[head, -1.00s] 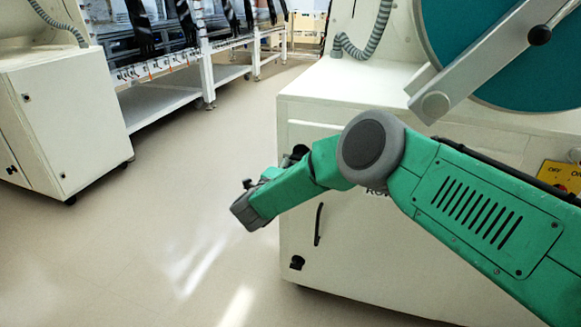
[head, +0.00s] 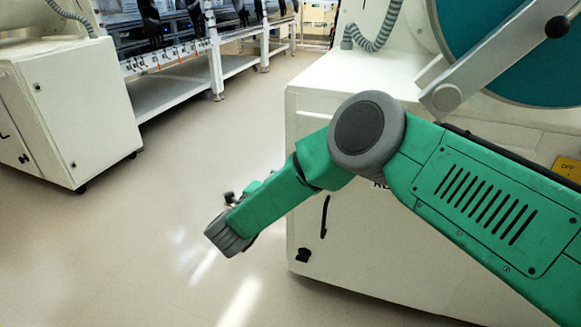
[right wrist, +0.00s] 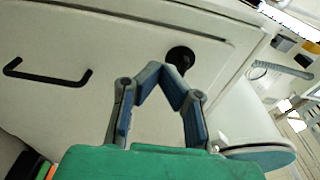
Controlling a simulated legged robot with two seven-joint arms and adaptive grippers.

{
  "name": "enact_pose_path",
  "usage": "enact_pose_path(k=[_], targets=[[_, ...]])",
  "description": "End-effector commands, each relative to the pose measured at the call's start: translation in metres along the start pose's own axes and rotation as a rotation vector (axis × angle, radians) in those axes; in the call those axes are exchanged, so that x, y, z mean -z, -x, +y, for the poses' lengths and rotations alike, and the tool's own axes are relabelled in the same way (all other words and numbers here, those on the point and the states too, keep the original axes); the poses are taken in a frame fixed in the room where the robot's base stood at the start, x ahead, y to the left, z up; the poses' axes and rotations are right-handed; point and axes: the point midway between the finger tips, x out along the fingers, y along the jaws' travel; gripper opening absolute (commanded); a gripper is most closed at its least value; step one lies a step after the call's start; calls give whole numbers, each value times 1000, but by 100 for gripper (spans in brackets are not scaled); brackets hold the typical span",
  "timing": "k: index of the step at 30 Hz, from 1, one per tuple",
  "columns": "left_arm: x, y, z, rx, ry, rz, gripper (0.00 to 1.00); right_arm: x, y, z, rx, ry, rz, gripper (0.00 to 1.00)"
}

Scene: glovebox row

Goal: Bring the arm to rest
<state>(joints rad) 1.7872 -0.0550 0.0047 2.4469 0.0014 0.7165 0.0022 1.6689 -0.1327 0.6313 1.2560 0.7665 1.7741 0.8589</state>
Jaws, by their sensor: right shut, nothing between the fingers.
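My green right arm (head: 290,190) comes in from the right in the head view and reaches down and left over the floor, in front of a white cabinet. Its grey end (head: 228,235) hangs low beside the cabinet's left edge; the fingers cannot be made out clearly there. In the right wrist view my right gripper (right wrist: 160,72) has its blue-grey fingers angled together at the tips, shut and empty. Behind it is a cabinet front with a black handle (right wrist: 48,72) and a round black knob (right wrist: 180,58). My left gripper is in neither view.
The white cabinet (head: 340,270) stands close to my right arm, with a grey lever (head: 490,60) and a teal disc (head: 500,75) above. Another white cabinet (head: 70,110) is at the left. A white bench frame (head: 170,95) stands behind. The floor between is clear.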

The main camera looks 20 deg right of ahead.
Motion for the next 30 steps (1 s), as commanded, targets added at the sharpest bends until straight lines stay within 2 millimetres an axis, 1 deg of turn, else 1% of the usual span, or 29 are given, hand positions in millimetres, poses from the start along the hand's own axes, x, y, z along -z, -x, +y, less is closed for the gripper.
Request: enact_pose_path(k=[3, 5, 8, 11, 12, 14, 15, 17, 18, 19, 20, 21, 23, 24, 26, 27, 29, 30], targets=[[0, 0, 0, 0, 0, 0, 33, -1, 10, 3, -3, 11, -12, 0], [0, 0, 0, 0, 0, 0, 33, -1, 14, 9, -9, 48, -48, 0], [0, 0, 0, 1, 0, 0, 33, 0, 23, 36, -34, 204, -194, 0], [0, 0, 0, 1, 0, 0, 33, 14, 43, 85, -83, 487, -436, 0], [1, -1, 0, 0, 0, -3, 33, 27, 54, 109, -109, 623, -547, 0], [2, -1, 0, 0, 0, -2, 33, 54, 73, 142, -151, 818, -705, 0], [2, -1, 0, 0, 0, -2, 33, 75, 85, 161, -180, 933, -796, 0], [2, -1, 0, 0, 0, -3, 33, 109, 104, 185, -225, 1090, -925, 0], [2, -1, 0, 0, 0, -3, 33, 134, 116, 199, -258, 1188, -1007, 0], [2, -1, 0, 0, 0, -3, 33, 153, 126, 207, -283, 1256, -1066, 0], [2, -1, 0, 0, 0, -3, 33, 173, 135, 214, -309, 1319, -1124, 0], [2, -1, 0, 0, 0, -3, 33, 198, 146, 221, -342, 1395, -1196, 0], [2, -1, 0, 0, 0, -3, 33, 234, 163, 228, -391, 1492, -1296, 0], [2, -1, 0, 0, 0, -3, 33, 256, 173, 230, -423, 1546, -1357, 0], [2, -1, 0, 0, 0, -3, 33, 287, 187, 232, -468, 1615, -1441, 0], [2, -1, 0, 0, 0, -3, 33, 306, 196, 231, -498, 1653, -1493, 0], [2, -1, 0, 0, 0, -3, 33, 333, 208, 229, -540, 1704, -1567, 0], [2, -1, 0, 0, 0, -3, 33, 350, 216, 226, -567, 1733, -1615, 0]])
